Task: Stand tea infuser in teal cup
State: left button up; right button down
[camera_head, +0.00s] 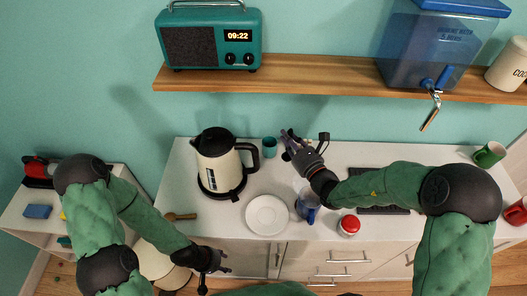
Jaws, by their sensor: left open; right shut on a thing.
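The teal cup (269,148) stands upright on the white counter, just right of the kettle. My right gripper (288,138) is just right of the cup, above the counter near the wall. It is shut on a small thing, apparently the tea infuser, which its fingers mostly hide. I cannot make out the infuser's shape or tilt. The gripper appears apart from the cup. My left gripper (219,262) is open and empty, low in front of the counter, far from the cup.
A cream and black kettle (218,165) stands left of the cup. A white plate (267,215), a blue-and-clear vessel (308,207) and a red-lidded jar (349,225) are nearer the front. A green mug (489,154) is far right. A wooden shelf (310,76) runs above.

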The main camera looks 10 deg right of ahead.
jog(key=shift+w+r+n+y+b, duration=0.3)
jog(key=shift+w+y+b, duration=0.2)
jog(key=shift+w, duration=0.15)
jog(key=w+a+r+n+g+y+b, duration=0.1)
jog(key=w+a+n+g+y+b, duration=0.2)
jog(key=w, duration=0.6)
notch_tip(320, 180, down, 9)
jog(key=a+t+b, duration=0.1)
jog(key=b, duration=0.3)
jog(key=shift+s+m+b, duration=0.2)
jog(key=shift+m+b, duration=0.1)
jog(key=shift+a+f, duration=0.1)
jog(key=shift+f, duration=0.15)
jog(key=c, duration=1.1)
grip_release()
